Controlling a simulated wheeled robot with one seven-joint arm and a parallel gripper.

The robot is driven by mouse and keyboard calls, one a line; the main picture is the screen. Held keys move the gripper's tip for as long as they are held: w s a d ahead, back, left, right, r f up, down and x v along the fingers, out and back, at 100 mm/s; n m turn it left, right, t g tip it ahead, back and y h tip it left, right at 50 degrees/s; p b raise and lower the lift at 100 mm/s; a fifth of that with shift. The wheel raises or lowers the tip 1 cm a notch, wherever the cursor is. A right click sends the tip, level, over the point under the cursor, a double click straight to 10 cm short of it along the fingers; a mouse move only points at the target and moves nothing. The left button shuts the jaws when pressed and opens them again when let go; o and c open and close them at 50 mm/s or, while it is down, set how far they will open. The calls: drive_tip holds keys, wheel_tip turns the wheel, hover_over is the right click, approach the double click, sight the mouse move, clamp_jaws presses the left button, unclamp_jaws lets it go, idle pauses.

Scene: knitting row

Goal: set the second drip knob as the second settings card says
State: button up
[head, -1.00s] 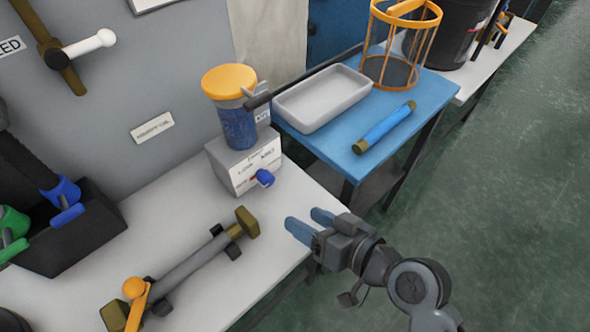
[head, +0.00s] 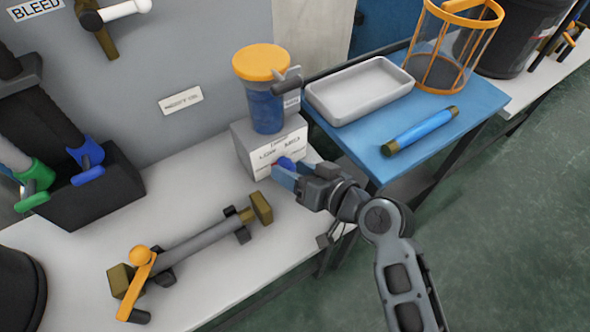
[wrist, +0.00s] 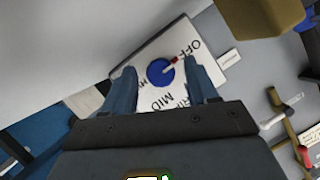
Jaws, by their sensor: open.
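A blue knob (head: 285,162) is on the front of a light grey box (head: 243,140) that carries a blue-filled jar with an orange lid (head: 262,62). In the wrist view the knob (wrist: 160,73) sits on a white dial plate (wrist: 150,45) marked OFF, MID and other partly hidden words. Its red and white pointer (wrist: 172,63) points up and right, near OFF. My gripper (head: 283,174) is open at the knob; in the wrist view its fingers (wrist: 161,72) stand either side of it. Contact cannot be told. A small wall card (head: 181,101) has unreadable text.
A bar with an orange-knobbed lever (head: 140,280) lies on the white bench (head: 75,245). A dark holder (head: 115,195) with green and blue handles stands left. On the blue table (head: 372,165) are a white tray (head: 345,110), an orange-rimmed basket (head: 455,50) and a blue rod (head: 425,130).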

drive_tip(key=shift+a, duration=0.1)
drive_tip(key=c, duration=1)
drive_tip(key=shift+f+m+y+b, duration=0.35)
drive_tip(key=shift+m+b, duration=0.25)
drive_tip(key=shift+b, duration=0.2)
drive_tip(key=shift+c, duration=0.2)
drive_tip(key=shift+w+r+m+y+b, duration=0.1)
drive_tip(key=shift+r+m+y+b, duration=0.1)
drive_tip(key=shift+m+y+b, duration=0.65)
drive_tip(key=shift+p, duration=0.3)
drive_tip(key=o, duration=1)
drive_tip(key=shift+o, duration=0.2)
drive_tip(key=shift+g, duration=0.3)
drive_tip(key=shift+v, duration=4)
